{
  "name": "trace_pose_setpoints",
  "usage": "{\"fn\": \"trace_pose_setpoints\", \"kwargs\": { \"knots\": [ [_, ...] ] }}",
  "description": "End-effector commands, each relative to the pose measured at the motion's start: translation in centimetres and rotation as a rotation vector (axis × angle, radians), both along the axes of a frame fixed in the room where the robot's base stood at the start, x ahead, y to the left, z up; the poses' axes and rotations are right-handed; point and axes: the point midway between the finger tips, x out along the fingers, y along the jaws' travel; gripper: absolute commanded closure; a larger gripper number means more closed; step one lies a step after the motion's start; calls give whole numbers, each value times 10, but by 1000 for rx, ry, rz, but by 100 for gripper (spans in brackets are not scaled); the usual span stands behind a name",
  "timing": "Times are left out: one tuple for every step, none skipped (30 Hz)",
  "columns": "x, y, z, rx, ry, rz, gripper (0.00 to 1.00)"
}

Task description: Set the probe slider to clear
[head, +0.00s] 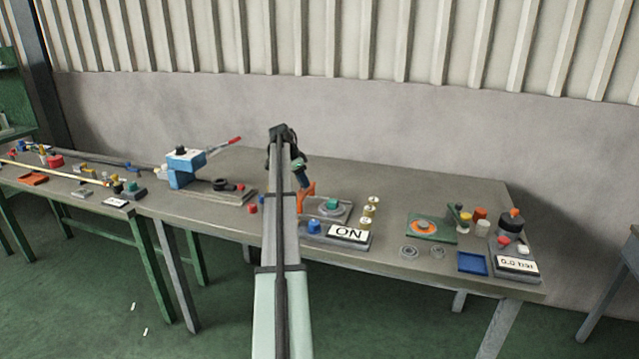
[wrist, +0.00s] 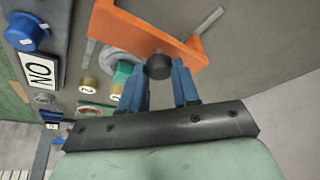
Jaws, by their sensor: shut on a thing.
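The probe slider appears to be the orange bracket (head: 306,196) with a dark round knob, seen close up in the wrist view (wrist: 155,28). Its dark knob (wrist: 159,67) sits between the blue fingertips of my gripper (wrist: 159,75). My gripper (head: 299,172) is shut on this knob, above the fixture plate (head: 343,214). A teal block (head: 332,204) stands on the plate just right of the bracket; in the wrist view it is partly behind the left finger. No clear mark can be read on the slider. My arm hides the area left of it.
In front of the plate is a panel with a blue knob (head: 314,226) and an ON sign (head: 348,234). Several brass cylinders (head: 369,211) stand at its right. Farther right are a green board (head: 440,236), a blue tray (head: 472,263) and a gauge box.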

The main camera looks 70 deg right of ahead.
Motion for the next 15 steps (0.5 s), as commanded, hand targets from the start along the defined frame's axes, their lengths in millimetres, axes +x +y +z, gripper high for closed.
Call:
{"fn": "trace_pose_setpoints", "kwargs": {
  "knots": [
    [10,-2,0,1,1,2,100],
    [14,-2,0,1,1,2,100],
    [19,-1,0,0,0,1,100],
    [21,-1,0,0,0,1,100],
    [22,-1,0,0,0,0,100],
    [23,-1,0,0,0,0,100],
    [24,0,0,-1,-1,0,100],
    [24,0,0,-1,-1,0,100],
    [25,0,0,-1,-2,1,100],
    [25,0,0,-1,-2,1,100],
    [25,0,0,-1,-3,1,100],
    [25,0,0,-2,-3,2,100],
    [26,0,0,-1,-4,2,100],
    [26,0,0,-2,-4,3,100],
    [26,0,0,-2,-4,3,67]
  ]
}}
